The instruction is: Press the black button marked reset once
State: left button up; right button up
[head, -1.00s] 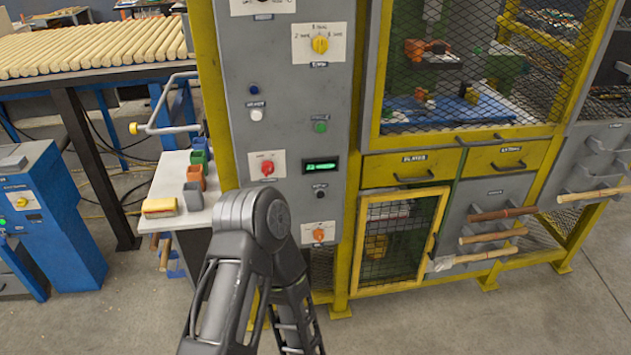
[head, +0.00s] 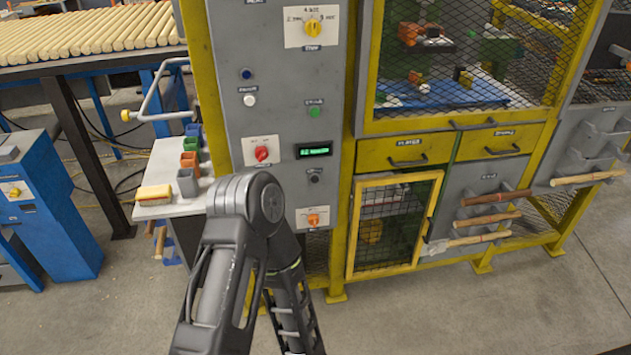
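A small black button (head: 314,178) sits on the tall grey control panel (head: 280,80), just below a dark display (head: 313,149) with green characters. A small label above the button is too small to read. One of my arms rises from the bottom of the view, bends at a rounded dark grey joint and runs down again in front of the panel's lower left. The button is not covered by the arm. Neither gripper shows in this view.
The panel also bears a green button (head: 313,112), a white button (head: 250,99), a blue button (head: 247,74), and red (head: 261,154), orange (head: 313,219) and yellow (head: 313,28) knobs. A yellow mesh cage (head: 395,228) stands to the right. A white shelf (head: 160,209) juts out left.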

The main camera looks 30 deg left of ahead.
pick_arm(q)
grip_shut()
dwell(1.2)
